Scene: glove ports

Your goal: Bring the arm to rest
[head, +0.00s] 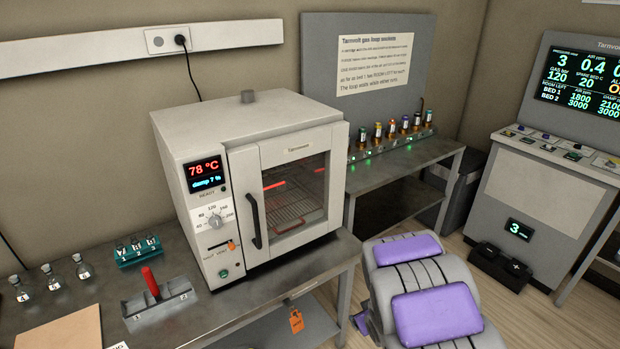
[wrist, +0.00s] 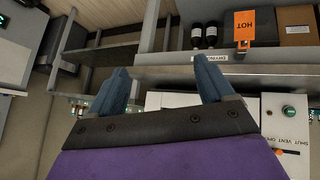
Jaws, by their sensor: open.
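My gripper (wrist: 163,72) shows in the wrist view with its two blue-grey fingers spread apart. Nothing is between them. The fingers point toward the bench's lower shelf area, close in front of the oven's control panel (wrist: 285,120). In the head view my grey arm with purple pads (head: 437,316) fills the bottom right, in front of the oven (head: 250,180). It looks folded close to my body, and the gripper's fingers are not clearly seen there.
The steel bench (head: 190,325) carries a red-handled holder (head: 155,295), small flasks (head: 52,277) and a vial rack (head: 138,248). A bottle rack (head: 390,146) stands behind. A console (head: 545,195) is at right; floor shows between.

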